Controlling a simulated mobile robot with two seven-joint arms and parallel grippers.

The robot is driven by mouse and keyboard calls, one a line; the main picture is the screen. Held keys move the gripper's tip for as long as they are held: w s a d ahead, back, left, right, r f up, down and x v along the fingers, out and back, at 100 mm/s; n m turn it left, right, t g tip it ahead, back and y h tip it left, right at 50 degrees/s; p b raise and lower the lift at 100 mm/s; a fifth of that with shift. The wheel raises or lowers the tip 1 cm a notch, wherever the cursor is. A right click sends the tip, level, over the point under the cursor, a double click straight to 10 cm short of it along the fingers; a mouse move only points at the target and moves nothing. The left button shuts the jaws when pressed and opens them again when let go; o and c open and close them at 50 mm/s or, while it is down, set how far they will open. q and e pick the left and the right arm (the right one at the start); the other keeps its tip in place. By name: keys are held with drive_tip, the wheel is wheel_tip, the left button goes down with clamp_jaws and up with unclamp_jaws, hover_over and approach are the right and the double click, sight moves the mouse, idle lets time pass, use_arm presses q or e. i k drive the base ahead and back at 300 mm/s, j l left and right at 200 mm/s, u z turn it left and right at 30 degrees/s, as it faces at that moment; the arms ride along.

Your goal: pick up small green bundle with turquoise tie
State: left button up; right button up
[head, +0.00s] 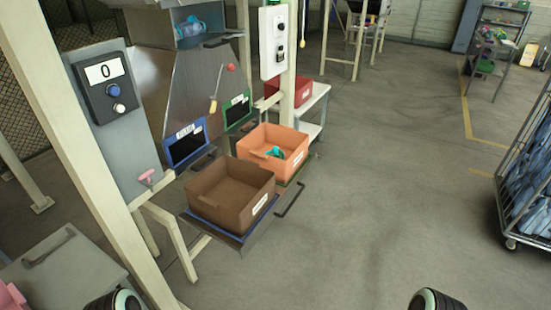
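Rounded dark ends of my two arms show at the bottom edge, one left and one right, far from the bins. Neither gripper's fingers show.
A brown bin (232,205) stands on a metal shelf in front of the orange bin. A red bin (288,92) sits on a white table behind. A beige post and counter panel (104,85) stand left. A wire cart (528,190) stands right. The floor between is clear.

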sight(274, 153)
drive_tip(key=i+z, duration=0.15)
drive_tip(key=z, duration=0.2)
drive_tip(key=i+l+z, duration=0.1)
drive_tip(key=z, duration=0.25)
drive_tip(key=i, duration=4.85)
drive_tip(key=i+u, duration=0.2)
drive_tip(key=i, duration=0.5)
drive_tip(key=i+l+u, duration=0.2)
drive_tip(key=i, duration=0.45)
drive_tip(key=u, duration=3.45)
